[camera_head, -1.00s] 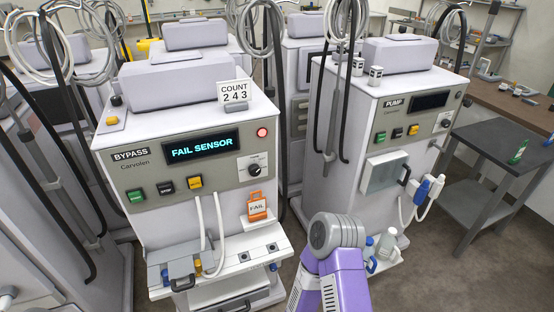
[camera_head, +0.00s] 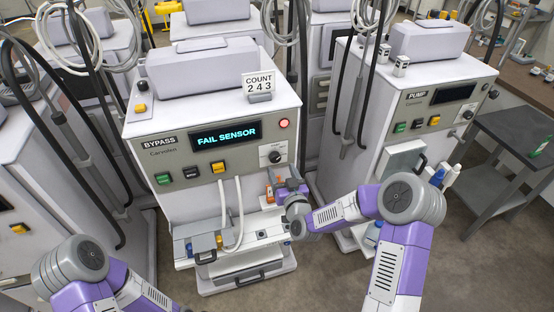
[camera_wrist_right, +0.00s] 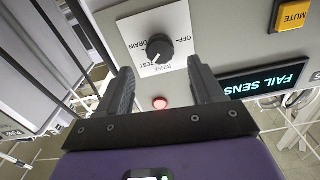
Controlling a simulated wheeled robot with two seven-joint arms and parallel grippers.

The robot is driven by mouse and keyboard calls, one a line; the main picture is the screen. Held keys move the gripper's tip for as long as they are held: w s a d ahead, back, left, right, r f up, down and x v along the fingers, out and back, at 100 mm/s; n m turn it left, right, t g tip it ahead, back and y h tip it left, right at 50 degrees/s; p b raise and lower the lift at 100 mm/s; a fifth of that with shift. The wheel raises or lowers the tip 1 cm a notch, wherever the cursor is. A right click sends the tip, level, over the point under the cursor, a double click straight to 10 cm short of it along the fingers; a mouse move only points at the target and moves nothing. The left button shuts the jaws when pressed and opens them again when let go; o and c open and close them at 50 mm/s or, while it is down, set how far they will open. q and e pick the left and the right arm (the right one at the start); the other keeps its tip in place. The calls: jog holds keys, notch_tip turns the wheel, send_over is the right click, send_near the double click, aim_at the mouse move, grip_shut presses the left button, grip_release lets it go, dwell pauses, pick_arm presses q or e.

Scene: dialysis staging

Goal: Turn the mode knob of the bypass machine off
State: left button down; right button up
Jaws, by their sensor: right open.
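The bypass machine (camera_head: 143,200) stands at centre left in the head view, its screen reading FAIL SENSOR. Its black mode knob (camera_head: 274,157) sits on a white plate right of the screen. In the right wrist view the knob (camera_wrist_right: 158,48) shows close up, with the labels OFF, DRAIN, RINSE and TEST; I cannot tell its exact pointer setting. My right gripper (camera_wrist_right: 163,85) is open and empty, its fingers pointing toward the panel with the knob beyond the gap, apparently untouched. In the head view it is below the knob. My left arm shows, but its gripper is out of view.
A red lamp (camera_head: 284,123) is above the knob, and a yellow MUTE button (camera_wrist_right: 292,15) is near it. A white shelf (camera_head: 262,240) juts out below the panel. An orange item (camera_head: 269,192) is beside my right wrist. The pump machine (camera_head: 340,160) stands to the right.

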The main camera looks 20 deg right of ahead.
aim_at(276, 159)
jog(key=w, duration=0.5)
jog(key=shift+w+a+f, duration=0.1)
jog(key=shift+w+a, duration=0.05)
jog(key=shift+w, duration=0.2)
